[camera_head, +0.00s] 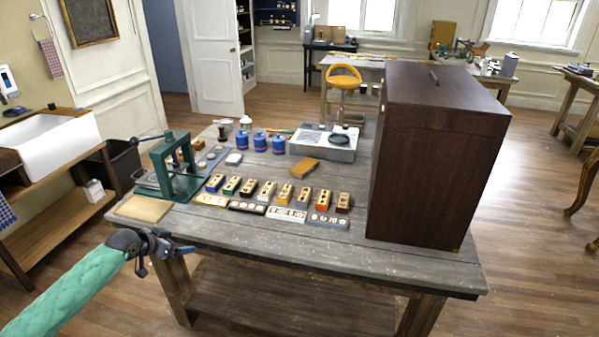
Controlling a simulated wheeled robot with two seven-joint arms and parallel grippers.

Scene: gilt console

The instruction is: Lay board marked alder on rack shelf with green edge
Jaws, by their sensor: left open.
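A flat pale tan board (144,208) lies at the front left corner of the grey wooden table (270,240). A smaller orange-brown board or block (305,168) lies mid-table. I cannot read an alder mark on either. No shelf with a green edge shows; a tall dark brown cabinet (430,160) stands on the right of the table with plain closed faces toward me. My left gripper (167,256) is open and empty, in front of the table's left front edge, below and to the right of the tan board. My right gripper is out of view.
A green press (172,165) stands just behind the tan board. Several coloured blocks (268,190) and marked plates (286,214) fill the table's middle, with blue canisters (260,142) and a grey tray (323,143) behind. The front strip of tabletop is clear.

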